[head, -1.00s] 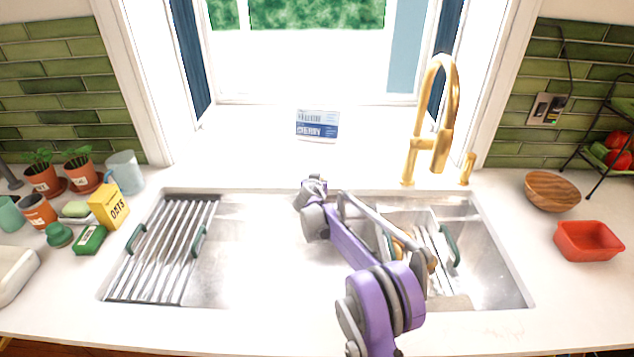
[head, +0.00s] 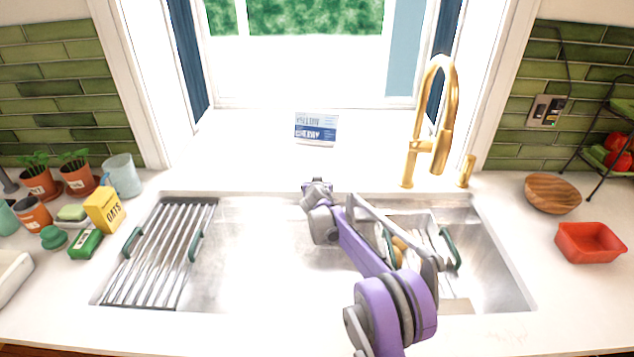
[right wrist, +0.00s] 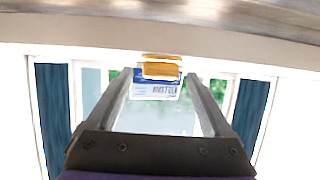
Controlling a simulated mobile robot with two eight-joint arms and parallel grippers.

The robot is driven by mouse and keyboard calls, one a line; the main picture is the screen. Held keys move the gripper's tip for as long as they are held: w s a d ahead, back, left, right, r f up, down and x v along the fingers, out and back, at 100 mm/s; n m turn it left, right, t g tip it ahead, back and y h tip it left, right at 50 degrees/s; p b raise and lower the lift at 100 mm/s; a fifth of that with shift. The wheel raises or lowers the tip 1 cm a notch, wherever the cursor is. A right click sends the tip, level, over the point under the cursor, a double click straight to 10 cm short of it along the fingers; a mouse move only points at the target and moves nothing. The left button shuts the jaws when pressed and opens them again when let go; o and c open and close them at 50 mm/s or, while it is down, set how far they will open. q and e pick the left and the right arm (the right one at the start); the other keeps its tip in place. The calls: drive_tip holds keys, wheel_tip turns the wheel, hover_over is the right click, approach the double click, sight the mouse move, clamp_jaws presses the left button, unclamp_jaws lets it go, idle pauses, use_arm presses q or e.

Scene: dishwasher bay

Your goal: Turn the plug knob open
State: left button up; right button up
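My right arm reaches across the sink, and its gripper (head: 318,183) is at the sink's back edge, below the card on the sill. In the right wrist view, which looks upside down, the right gripper (right wrist: 159,76) has its two fingers apart with nothing between them. A small gold knob (right wrist: 160,68), likely the plug knob, shows between and just beyond the fingertips, apart from them as far as I can tell. In the head view my gripper hides it. My left gripper is in neither view.
The gold faucet (head: 447,110) stands behind the sink at the right. A blue and white card (head: 316,129) stands on the sill. A drying rack (head: 160,250) covers the sink's left side. A dish rack with dishes (head: 447,247) sits behind my arm. The sink's middle is clear.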

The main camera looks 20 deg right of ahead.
drive_tip(key=v, duration=1.1)
drive_tip(key=shift+b, duration=0.3)
drive_tip(key=shift+w, duration=0.15)
